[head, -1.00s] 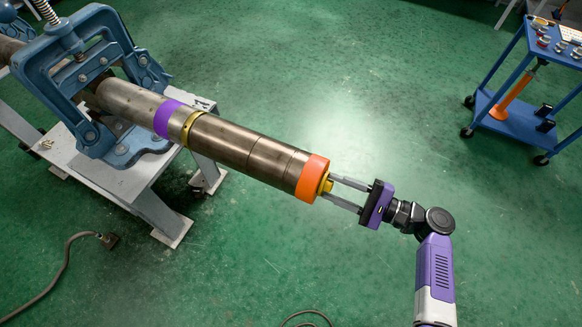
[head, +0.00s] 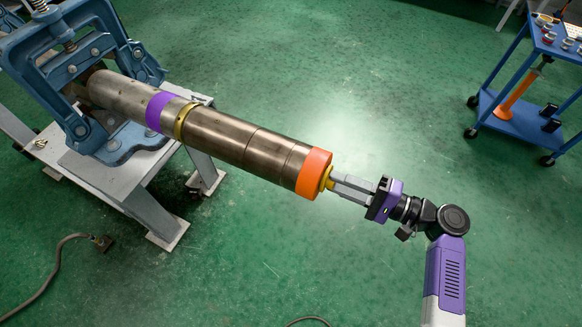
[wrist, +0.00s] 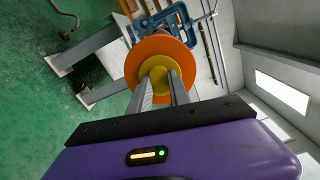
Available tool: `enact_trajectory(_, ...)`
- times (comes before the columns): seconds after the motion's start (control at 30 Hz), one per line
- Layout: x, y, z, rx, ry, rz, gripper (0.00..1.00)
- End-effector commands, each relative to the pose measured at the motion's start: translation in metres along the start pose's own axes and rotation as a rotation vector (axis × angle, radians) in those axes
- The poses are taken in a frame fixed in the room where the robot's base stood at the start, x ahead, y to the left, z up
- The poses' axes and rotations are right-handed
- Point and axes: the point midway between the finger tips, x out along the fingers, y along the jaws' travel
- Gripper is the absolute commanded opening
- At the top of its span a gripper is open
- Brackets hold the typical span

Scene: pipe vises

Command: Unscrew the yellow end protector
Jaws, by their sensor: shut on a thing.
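The yellow end protector (head: 327,178) sits at the near end of the steel pipe, inside an orange ring (head: 313,174). In the wrist view the yellow protector (wrist: 160,70) is a round face, with the orange ring (wrist: 137,71) around it. My gripper (head: 335,183) is shut on the yellow protector, its two fingers close together and in line with the pipe. The pipe (head: 230,138) carries a purple band (head: 158,110) and a brass-coloured ring (head: 185,121).
A blue vise (head: 72,62) on a grey stand (head: 110,180) grips the pipe at the left. A blue cart (head: 520,125) with small parts on top stands at the right. A cable (head: 60,262) lies on the green floor at the lower left. Floor beside the pipe is clear.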

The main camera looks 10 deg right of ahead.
Motion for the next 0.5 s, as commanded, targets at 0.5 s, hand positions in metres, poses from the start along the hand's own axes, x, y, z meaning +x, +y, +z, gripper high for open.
enact_trajectory(0.5, 0.0003, 0.0052, -0.0001, -0.382, 0.004, 0.004, 0.0)
